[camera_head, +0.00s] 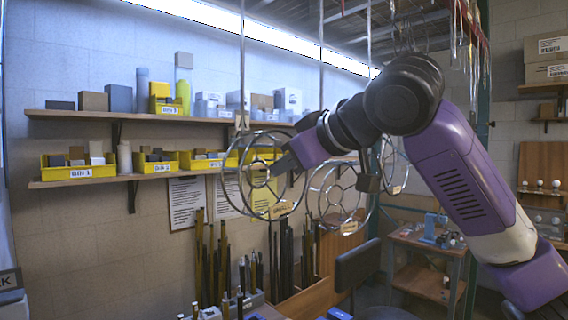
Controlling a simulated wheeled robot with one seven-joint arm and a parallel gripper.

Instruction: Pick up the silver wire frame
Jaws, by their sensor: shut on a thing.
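My gripper (276,167), at the end of the purple and black arm, reaches in from the right. Its grey fingers are shut on a round silver wire frame (247,174) with an inner ring and spokes, near its middle. The frame is upright, faces the camera and has a small tan tag (281,209) at its lower right. The fingers and purple hand hide part of its right side, and the exact grip point is hard to see. A second round wire frame (338,196) hangs just right of it, and a third (397,170) is partly behind my arm.
Wall shelves (150,118) with yellow bins (78,167) and boxes are behind at the left. Hanging rods (322,55) come down from above. Upright rods (211,265) stand below. A small wooden cart (428,245) and a dark chair (357,265) are at the lower right.

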